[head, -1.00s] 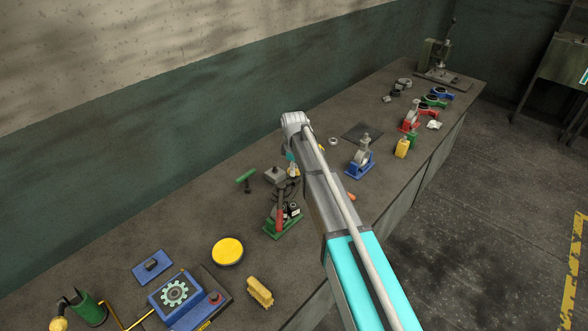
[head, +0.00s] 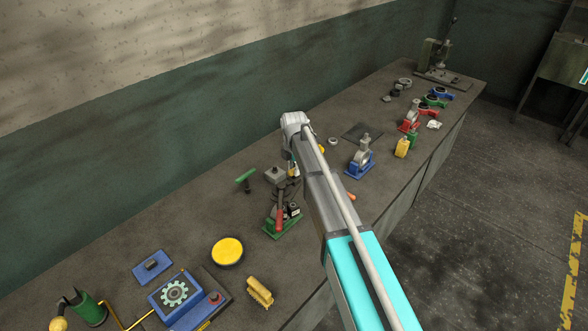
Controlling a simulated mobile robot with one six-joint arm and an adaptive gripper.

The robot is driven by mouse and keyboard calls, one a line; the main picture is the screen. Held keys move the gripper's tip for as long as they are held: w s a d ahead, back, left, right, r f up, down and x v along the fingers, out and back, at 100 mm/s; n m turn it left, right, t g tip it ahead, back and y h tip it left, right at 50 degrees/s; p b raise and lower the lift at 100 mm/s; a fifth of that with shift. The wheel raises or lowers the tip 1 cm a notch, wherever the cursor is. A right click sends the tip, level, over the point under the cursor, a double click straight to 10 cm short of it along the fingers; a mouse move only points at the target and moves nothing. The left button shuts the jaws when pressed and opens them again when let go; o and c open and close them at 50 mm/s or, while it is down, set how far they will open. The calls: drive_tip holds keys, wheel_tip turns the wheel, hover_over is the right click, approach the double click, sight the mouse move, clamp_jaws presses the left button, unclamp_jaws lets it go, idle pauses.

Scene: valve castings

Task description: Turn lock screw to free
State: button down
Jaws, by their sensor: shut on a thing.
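A fixture with a green base (head: 284,227) stands on the bench in the middle of the head view. It has a red upright part (head: 279,218) and dark metal parts above it. My gripper (head: 287,190) is small and dark, below the end of my arm, at the upper part of this fixture. It is shut on a small part there, which seems to be the lock screw. My arm and the gripper body hide the screw, so its turn angle does not show.
A green T-handled tool (head: 246,179) is left of the fixture. A yellow round lid (head: 227,251) and a yellow block (head: 260,291) are in front. A blue clamp-like device (head: 361,162) stands to the right of my arm. The bench's front edge runs under my arm.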

drive_tip(key=shift+s+n, duration=0.1)
drive_tip(key=shift+n, duration=1)
drive_tip(key=shift+c, duration=2.4)
unclamp_jaws()
drive_tip(key=shift+m, duration=0.3)
